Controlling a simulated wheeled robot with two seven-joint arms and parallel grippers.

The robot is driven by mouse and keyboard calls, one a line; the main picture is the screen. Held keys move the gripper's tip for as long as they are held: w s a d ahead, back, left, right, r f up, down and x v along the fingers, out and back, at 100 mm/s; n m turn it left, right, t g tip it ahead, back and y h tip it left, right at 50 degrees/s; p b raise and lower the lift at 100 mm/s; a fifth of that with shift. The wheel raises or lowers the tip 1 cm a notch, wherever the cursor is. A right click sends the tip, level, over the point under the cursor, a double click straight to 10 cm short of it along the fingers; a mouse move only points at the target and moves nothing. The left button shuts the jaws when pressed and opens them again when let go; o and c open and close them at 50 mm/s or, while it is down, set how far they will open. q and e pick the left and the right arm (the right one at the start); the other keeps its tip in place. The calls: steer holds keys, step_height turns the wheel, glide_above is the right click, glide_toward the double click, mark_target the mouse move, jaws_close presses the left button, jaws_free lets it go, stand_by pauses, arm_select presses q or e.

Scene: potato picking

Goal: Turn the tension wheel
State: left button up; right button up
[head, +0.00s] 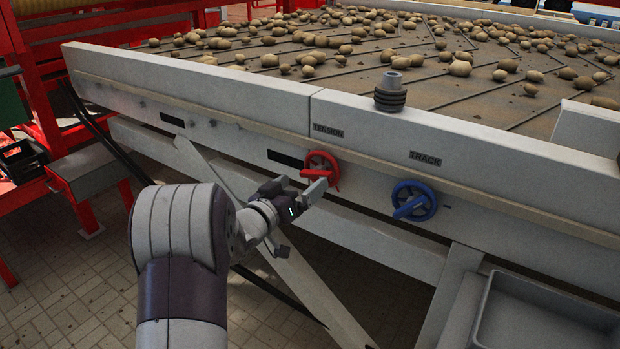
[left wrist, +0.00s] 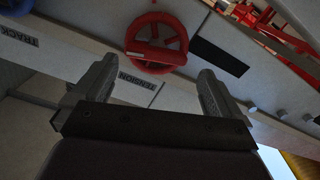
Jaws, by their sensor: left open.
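The red tension wheel (head: 321,168) is mounted on the pale side panel below the TENSION label (head: 328,131). It also shows upper middle in the left wrist view (left wrist: 157,38), with its red handle (left wrist: 157,56) across the lower part. My left gripper (head: 297,189) is open just in front of the wheel, to its lower left in the head view. In the left wrist view its two fingers (left wrist: 155,90) stand apart with nothing between them, and the wheel lies beyond the tips. I cannot tell whether a fingertip touches the wheel. My right gripper is not in view.
A blue wheel (head: 413,201) sits under the TRACK label (head: 425,158) to the right. Potatoes (head: 460,68) lie on the belt above the panel. A dark coiled fitting (head: 390,93) stands on the panel's top edge. A grey tray (head: 545,318) is at lower right.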

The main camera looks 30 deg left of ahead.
mark_target(313, 175)
arm_select(q)
steer(key=w, duration=0.2)
steer(key=w+d, duration=0.1)
steer(key=w, duration=0.1)
steer(key=shift+w+r, duration=0.15)
steer(key=shift+w, duration=0.1)
steer(key=shift+a, duration=0.15)
steer(key=c, duration=0.8)
